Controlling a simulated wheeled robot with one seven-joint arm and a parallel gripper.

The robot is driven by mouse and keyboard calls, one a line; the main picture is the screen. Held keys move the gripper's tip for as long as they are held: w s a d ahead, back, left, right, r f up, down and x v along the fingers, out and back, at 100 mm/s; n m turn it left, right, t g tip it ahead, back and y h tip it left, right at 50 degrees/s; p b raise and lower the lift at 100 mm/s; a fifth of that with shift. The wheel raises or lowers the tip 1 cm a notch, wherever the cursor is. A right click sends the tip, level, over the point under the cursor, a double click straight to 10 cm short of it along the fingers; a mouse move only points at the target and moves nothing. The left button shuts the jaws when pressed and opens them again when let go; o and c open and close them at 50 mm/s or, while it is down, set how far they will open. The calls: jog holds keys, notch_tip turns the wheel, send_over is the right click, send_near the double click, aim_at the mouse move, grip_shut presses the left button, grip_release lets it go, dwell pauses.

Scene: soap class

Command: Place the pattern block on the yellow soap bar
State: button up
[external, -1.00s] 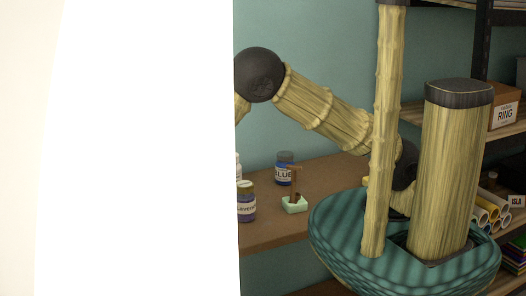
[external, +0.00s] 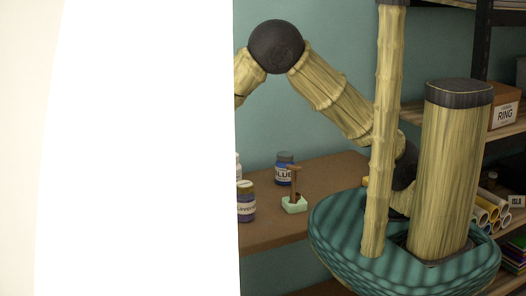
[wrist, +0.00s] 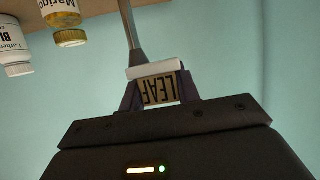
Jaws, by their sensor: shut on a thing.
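In the wrist view, my gripper (wrist: 154,92) is shut on a small block (wrist: 160,88) with a pale edge, marked LEAF. The lettering appears upside down. The block sits between the two dark fingers, in the air, with a plain blue-green wall behind it. In the external view my gripper is hidden behind the large white panel at the left. I cannot make out the yellow soap bar for certain in either current view.
A brown shelf (external: 275,225) holds a blue GLUE jar (external: 284,170), a lavender jar (external: 245,205) and a mint block (external: 294,205) bearing a T-handled stamp (external: 294,178). Wrist view: a Marigold bottle (wrist: 62,15) and a white Lather bottle (wrist: 14,52) at upper left. A grey rod (wrist: 130,28) rises beyond the block.

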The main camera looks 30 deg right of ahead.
notch_tip(320, 180, up, 7)
jog(key=shift+f, duration=0.1)
jog(key=shift+w+d+r, duration=0.2)
jog(key=shift+w+d, duration=0.15)
jog(key=shift+d, duration=0.05)
jog(key=w+d+m+h, duration=0.5)
jog(key=w+d, duration=0.6)
jog(key=d, duration=0.5)
jog(key=w+d+m+g+h, duration=0.1)
jog(key=w+d+m+h, duration=0.2)
jog(key=d, duration=0.8)
jog(key=w+d+m+g+h, duration=0.2)
jog(key=d+h, duration=0.1)
jog(key=d, duration=0.7)
jog(key=s+d+m+g+h, duration=0.3)
jog(key=d+m+g+h, duration=0.15)
jog(key=d, duration=1.35)
jog(key=s+d+m+g+p, duration=0.1)
jog(key=s+d+m+g, duration=0.2)
jog(key=s+d, duration=0.45)
jog(key=s+d+m+g, duration=0.3)
jog(key=s+d, duration=0.2)
jog(key=d, duration=0.5)
notch_tip(320, 180, down, 11)
jog(key=shift+h, duration=0.35)
jog(key=shift+s+f, duration=0.1)
